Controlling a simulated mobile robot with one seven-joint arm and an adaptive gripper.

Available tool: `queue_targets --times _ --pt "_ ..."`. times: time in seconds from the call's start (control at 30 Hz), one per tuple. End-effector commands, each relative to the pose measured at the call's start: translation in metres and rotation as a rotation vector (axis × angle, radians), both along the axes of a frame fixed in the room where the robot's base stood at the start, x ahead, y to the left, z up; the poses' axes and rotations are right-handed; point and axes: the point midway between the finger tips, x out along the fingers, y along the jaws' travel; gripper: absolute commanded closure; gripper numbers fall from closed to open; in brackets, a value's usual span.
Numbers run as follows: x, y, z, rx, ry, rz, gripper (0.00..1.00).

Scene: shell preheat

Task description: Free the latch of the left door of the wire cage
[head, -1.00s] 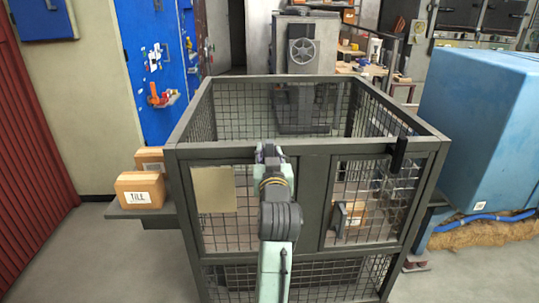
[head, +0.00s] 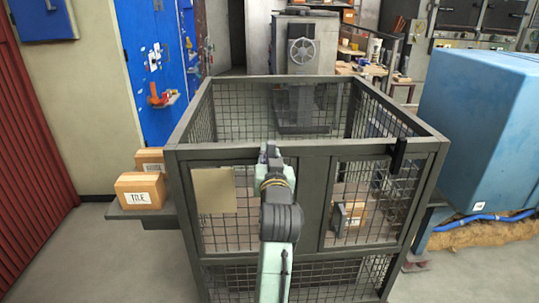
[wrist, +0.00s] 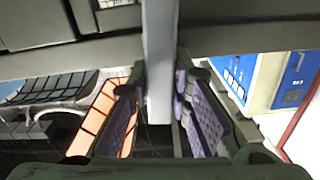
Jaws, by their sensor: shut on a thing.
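The dark grey wire cage (head: 315,149) stands in front of me, its two mesh doors side by side. The left door (head: 222,232) looks closed and carries a tan plate (head: 214,190). My gripper (head: 270,153) is at the upper right of this door, by the cage's top front rail. In the wrist view my gripper (wrist: 162,85) has its purple-padded fingers shut on a light grey upright bar (wrist: 160,50), apparently the left door's latch. In the head view my arm and gripper hide this latch.
A black latch (head: 398,156) sits on the right door. A carton (head: 140,190) rests on a side shelf (head: 135,212) at left. A smaller carton (head: 354,214) shows inside the cage. A large blue block (head: 485,130) stands at right. The floor at front left is clear.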

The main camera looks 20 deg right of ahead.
Motion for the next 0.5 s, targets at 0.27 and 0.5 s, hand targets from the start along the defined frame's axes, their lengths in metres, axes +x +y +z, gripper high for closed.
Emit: queue_targets --times 0.27,0.5 --pt "-0.0007 -0.0029 0.0004 0.223 -0.062 0.001 1.00" --pt "-0.0016 -0.0063 -0.0015 0.443 -0.127 0.001 1.00"
